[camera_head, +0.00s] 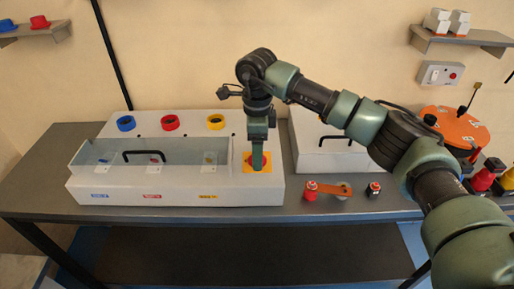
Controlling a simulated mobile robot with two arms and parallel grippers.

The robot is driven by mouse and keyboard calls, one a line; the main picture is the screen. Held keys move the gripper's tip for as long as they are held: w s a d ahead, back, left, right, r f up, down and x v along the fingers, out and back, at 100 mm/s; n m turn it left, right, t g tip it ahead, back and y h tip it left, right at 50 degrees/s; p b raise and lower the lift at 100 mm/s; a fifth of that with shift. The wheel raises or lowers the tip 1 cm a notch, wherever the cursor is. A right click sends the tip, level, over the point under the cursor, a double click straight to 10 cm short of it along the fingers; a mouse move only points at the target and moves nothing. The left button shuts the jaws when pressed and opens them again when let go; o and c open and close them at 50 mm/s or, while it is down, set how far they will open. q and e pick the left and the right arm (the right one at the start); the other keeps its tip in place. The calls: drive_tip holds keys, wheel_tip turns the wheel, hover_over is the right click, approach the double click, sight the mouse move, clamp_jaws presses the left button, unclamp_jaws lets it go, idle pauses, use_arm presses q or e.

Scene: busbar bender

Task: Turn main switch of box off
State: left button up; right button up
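The white box (110,188) stands on the dark table. Its main switch (249,167), a yellow plate with a red part, is on the right end of its sloping top. My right gripper (258,165) comes down from above, with its fingertips in front of the switch and hiding most of the red part. The fingers appear as one narrow shape, so I cannot tell whether they are open, shut or touching the switch. The switch's turned position is hidden. My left gripper is not in view.
The box has a clear cover with a black handle (144,152); blue, red and yellow rings (170,122) lie behind it. A second white box (318,158) stands close on the right. An orange-armed tool (328,189) and orange disc (453,127) lie further right.

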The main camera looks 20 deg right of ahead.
drive_tip(key=shift+s+f, duration=0.1)
drive_tip(key=c, duration=1.3)
drive_tip(key=shift+c, duration=0.3)
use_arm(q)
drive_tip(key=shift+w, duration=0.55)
